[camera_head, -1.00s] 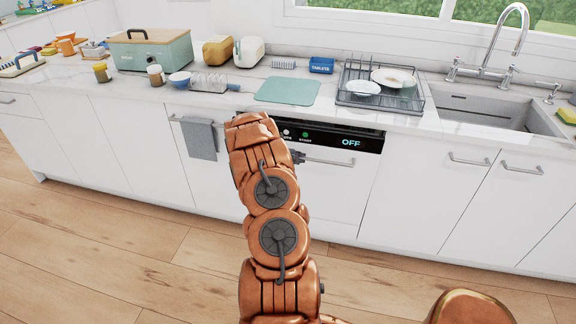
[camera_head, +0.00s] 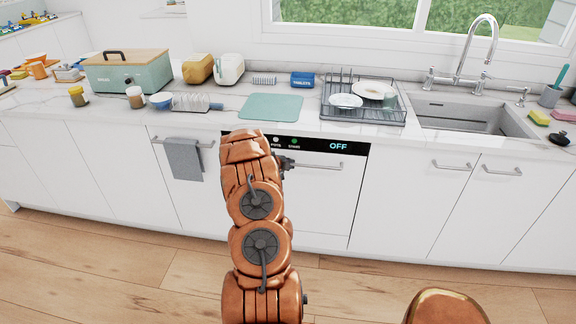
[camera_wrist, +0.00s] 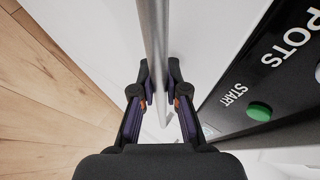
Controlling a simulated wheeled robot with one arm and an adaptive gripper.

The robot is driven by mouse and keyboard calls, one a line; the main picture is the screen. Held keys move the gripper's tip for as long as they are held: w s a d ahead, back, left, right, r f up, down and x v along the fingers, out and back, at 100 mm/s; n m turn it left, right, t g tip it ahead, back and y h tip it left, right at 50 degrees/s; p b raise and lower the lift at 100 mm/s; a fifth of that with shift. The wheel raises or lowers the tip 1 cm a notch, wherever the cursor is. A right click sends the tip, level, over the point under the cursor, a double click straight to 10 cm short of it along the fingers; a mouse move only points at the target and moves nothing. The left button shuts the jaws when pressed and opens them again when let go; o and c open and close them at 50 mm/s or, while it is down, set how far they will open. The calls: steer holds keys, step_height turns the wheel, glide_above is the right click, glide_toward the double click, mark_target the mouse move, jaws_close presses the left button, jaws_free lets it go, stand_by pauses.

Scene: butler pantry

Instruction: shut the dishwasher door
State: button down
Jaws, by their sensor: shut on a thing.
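The dishwasher door (camera_head: 325,205) is a white front with a black control strip (camera_head: 312,145) reading "OFF". It stands upright under the counter and looks about level with the cabinet fronts beside it; any slight gap is too small to tell. Its grey bar handle (camera_head: 322,166) runs across below the strip. My gripper (camera_head: 287,163) is at the handle's left part, largely hidden by my copper arm in the head view. In the wrist view, my gripper's fingers (camera_wrist: 158,78) are closed around the handle bar (camera_wrist: 154,35), beside the strip with its green START button (camera_wrist: 259,111).
A grey towel (camera_head: 184,159) hangs on the handle of the front to the left. The counter above holds a dish rack (camera_head: 363,115), a green mat (camera_head: 271,107) and a blue tablets box (camera_head: 302,80). The wooden floor (camera_head: 130,275) in front is clear.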

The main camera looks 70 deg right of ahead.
steer(key=c, duration=1.2)
jaws_free()
steer(key=shift+d+r, duration=0.35)
steer(key=shift+r, duration=0.05)
steer(key=shift+f, duration=0.1)
steer(key=shift+a, duration=0.15)
steer(key=v, duration=1.1)
steer(key=shift+w+a+r, duration=0.1)
steer(key=shift+a+r, duration=0.1)
steer(key=shift+a, duration=0.15)
